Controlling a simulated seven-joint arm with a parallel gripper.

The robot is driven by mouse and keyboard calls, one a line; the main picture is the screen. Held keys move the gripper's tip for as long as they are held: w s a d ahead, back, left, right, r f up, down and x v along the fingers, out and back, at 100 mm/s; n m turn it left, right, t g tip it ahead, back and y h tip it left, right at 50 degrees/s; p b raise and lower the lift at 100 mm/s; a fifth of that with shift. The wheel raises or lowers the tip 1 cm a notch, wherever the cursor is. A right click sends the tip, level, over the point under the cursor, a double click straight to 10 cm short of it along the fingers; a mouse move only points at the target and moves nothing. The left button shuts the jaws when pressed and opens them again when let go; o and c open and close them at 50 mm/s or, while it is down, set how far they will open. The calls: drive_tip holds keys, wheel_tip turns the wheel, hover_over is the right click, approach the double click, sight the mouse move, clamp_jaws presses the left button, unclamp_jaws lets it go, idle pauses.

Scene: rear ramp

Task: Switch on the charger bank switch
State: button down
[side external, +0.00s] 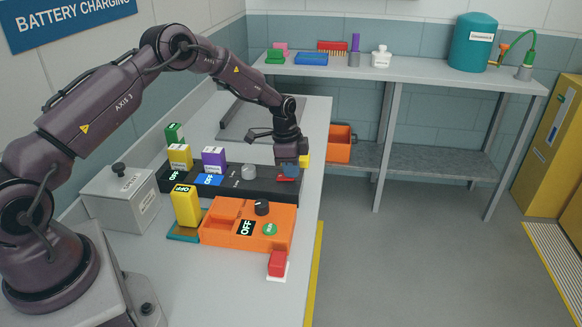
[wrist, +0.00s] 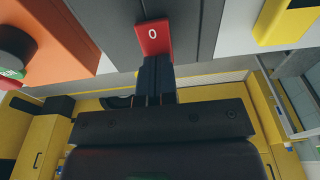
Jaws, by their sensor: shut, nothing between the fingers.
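The charger bank (side external: 225,188) is a long black strip on the bench with displays reading OFF and a grey knob. A red switch (side external: 287,179) sits at its right end, partly hidden by my gripper. In the wrist view the red switch (wrist: 154,38) shows a white 0 at the top middle. My gripper (side external: 289,172) points down right over the switch. Its fingers (wrist: 156,60) are shut with nothing between them, and their tips overlap the lower edge of the switch in the wrist view. I cannot tell whether they touch it.
An orange box (side external: 222,232) with a black knob, an OFF display and a green button lies in front. A red block (side external: 278,263) on a white base is near the bench edge. Yellow (side external: 180,157) and purple (side external: 214,160) blocks stand on the bank. A yellow block stands close right of my gripper.

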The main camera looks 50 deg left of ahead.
sight(280, 176)
drive_tip(key=shift+w+d+f, duration=0.1)
drive_tip(key=shift+d+f, duration=0.05)
drive_tip(key=shift+f, duration=0.3)
drive_tip(key=shift+s, duration=0.2)
drive_tip(key=shift+s+a+r, duration=0.3)
drive_tip(key=shift+s+a, duration=0.25)
drive_tip(key=shift+a, duration=0.1)
drive_tip(key=shift+w+r, duration=0.1)
drive_tip(key=shift+r, duration=0.35)
wheel_tip(280, 176, up, 13)
drive_tip(key=s+a, duration=0.1)
